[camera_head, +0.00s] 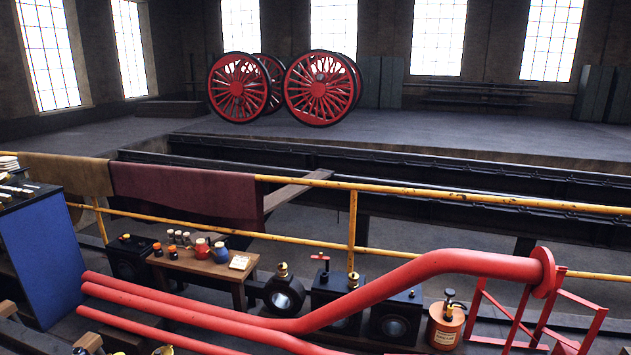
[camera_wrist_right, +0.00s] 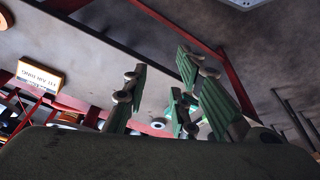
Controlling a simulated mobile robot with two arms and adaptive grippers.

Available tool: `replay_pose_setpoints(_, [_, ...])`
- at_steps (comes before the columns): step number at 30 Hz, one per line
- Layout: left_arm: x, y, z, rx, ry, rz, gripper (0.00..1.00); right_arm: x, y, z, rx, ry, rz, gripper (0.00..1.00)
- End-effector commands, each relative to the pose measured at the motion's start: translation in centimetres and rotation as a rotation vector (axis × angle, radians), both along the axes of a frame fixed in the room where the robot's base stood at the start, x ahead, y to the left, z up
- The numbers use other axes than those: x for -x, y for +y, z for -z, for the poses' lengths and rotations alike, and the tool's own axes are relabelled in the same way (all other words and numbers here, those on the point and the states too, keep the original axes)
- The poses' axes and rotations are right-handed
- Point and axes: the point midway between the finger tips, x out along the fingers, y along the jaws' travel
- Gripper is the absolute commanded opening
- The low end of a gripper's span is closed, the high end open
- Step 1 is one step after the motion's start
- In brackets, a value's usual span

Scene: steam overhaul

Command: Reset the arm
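Neither of my arms nor grippers shows in the head view. In the right wrist view my right gripper (camera_wrist_right: 163,82) shows with greenish fingers spread apart, and I see nothing held between them. A dark rounded shape fills the bottom of that view and hides what lies behind it. My left gripper is in no view.
A long red pipe (camera_head: 400,275) crosses the front, beside a wooden bench (camera_head: 195,264) with small pots and an orange can (camera_head: 445,328). Yellow railings (camera_head: 352,220) with hung cloths stand before a pit. Red wheels (camera_head: 238,88) stand beyond. A lettered sign (camera_wrist_right: 40,75) appears upside down.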

Motion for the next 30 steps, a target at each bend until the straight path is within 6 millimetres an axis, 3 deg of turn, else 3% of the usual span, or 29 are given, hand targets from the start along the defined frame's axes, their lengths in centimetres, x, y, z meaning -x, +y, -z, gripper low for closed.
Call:
replay_pose_setpoints(1, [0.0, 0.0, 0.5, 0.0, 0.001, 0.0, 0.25, 0.6, 0.0, 3.0, 0.002, 0.019, -0.002, 0.25])
replay_pose_setpoints(6, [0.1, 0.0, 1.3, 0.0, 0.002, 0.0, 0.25, 3.3, -0.4, 12.1, 0.006, 0.056, -0.009, 0.25])
replay_pose_setpoints(12, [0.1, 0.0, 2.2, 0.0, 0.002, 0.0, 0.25, 8.9, -1.2, 21.2, 0.012, 0.099, -0.019, 0.25])
replay_pose_setpoints(15, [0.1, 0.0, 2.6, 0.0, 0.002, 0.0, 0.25, 12.3, -1.8, 24.6, 0.015, 0.119, -0.023, 0.25])
replay_pose_setpoints(18, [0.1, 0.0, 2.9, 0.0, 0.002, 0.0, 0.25, 15.3, -2.4, 27.1, 0.017, 0.134, -0.027, 0.25])
replay_pose_setpoints(22, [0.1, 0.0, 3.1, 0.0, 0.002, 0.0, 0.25, 18.3, -3.0, 28.8, 0.02, 0.147, -0.031, 0.25])
replay_pose_setpoints(26, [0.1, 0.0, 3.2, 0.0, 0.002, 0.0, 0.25, 19.7, -3.3, 29.4, 0.02, 0.153, -0.033, 0.25])
replay_pose_setpoints(30, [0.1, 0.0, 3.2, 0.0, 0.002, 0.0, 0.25, 19.8, -3.4, 29.5, 0.02, 0.153, -0.033, 0.25])
